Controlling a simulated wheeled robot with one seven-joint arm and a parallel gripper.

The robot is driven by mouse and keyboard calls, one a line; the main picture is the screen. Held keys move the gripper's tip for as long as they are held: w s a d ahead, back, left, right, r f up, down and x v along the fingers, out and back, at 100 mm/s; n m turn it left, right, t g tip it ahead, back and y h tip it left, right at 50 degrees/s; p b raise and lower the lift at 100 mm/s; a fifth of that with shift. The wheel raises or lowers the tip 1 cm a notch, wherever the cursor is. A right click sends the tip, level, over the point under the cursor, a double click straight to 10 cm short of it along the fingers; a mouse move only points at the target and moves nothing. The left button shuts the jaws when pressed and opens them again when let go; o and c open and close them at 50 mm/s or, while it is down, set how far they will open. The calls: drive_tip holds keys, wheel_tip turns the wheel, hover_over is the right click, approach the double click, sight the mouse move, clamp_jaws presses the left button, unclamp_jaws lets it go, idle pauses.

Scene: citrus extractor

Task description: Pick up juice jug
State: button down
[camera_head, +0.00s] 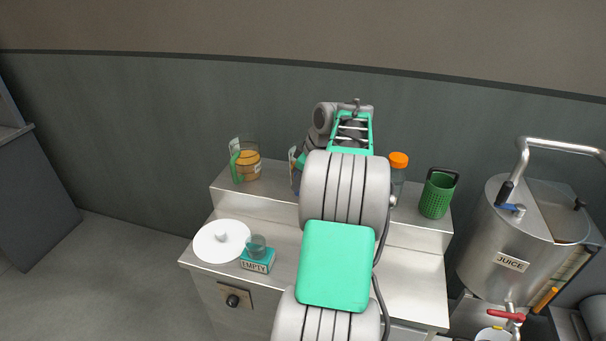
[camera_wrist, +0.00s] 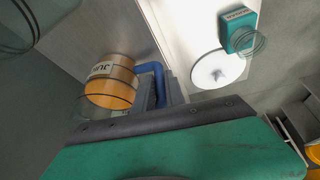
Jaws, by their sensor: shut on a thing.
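The juice jug (camera_wrist: 111,82) shows in the wrist view as a clear round vessel with orange contents, a partly readable "JUI" label and a blue handle (camera_wrist: 153,69). My gripper (camera_wrist: 160,90) is shut on the blue handle. In the head view my arm covers the gripper and nearly all of this jug. Only a pale and blue sliver (camera_head: 295,171) shows at the arm's left edge. I cannot tell whether the jug touches the shelf.
A green-handled jug (camera_head: 247,163) with orange contents stands left on the raised shelf. An orange-capped bottle (camera_head: 398,164) and green basket (camera_head: 436,194) stand right. A steel juice tank (camera_head: 510,235) stands right.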

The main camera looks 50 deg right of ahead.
drive_tip(key=shift+r, duration=0.1)
idle(0.8)
wheel_tip(320, 180, up, 10)
drive_tip(key=p, duration=0.2)
drive_tip(key=shift+w, duration=0.1)
